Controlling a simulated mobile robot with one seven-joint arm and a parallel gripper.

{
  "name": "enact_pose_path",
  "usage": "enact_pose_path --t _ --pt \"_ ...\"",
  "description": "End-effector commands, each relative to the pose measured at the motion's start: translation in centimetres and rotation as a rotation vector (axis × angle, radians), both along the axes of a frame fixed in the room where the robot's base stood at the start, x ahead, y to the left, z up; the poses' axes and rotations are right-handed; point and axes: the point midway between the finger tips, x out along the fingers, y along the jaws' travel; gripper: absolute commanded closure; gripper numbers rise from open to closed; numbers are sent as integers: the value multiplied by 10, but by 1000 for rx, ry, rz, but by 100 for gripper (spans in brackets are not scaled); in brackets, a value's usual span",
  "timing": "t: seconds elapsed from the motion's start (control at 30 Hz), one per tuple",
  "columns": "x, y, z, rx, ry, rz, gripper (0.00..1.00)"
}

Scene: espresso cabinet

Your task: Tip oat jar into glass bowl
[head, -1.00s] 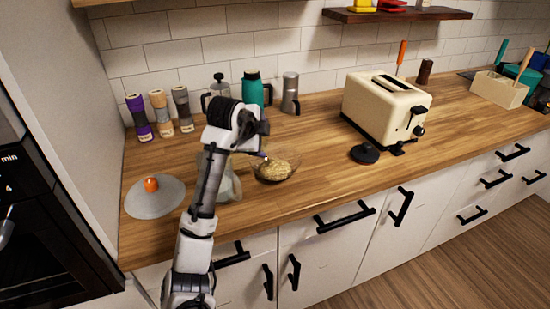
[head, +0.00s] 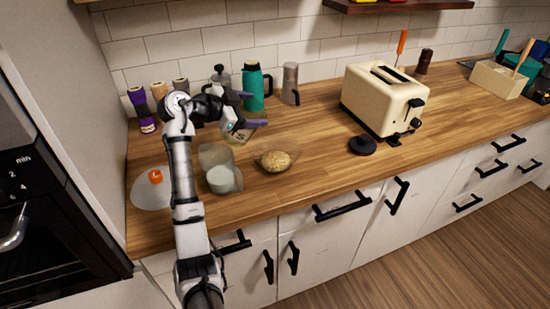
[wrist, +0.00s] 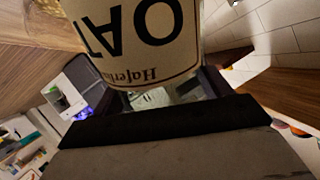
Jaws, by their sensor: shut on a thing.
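My gripper (head: 250,109) is shut on the oat jar (head: 240,135), behind and left of the glass bowl. The jar is small and partly hidden by my gripper in the head view. In the wrist view the oat jar (wrist: 142,40) fills the top, its pale label with dark "OAT" lettering upside down in the picture. Its mouth and inside cannot be made out. The glass bowl (head: 258,154) stands on the counter with a heap of oats (head: 277,161) in it. The jar is apart from the bowl.
A clear container with white contents (head: 222,180) stands left of the bowl. A grey lid with an orange knob (head: 147,193) lies farther left. A teal flask (head: 253,88), a steel grinder and spice jars line the wall. A cream toaster (head: 385,100) and black disc (head: 362,146) stand right.

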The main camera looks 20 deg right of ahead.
Motion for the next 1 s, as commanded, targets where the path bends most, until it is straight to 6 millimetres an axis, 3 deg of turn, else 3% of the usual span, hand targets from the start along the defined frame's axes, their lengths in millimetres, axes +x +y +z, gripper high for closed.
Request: enact_pose_path --t 0.27,0.6,1.0 --pt "2 1 5 -39 10 4 73" --pt "3 2 39 -196 113 4 73" --pt "1 3 60 -432 279 0 73"
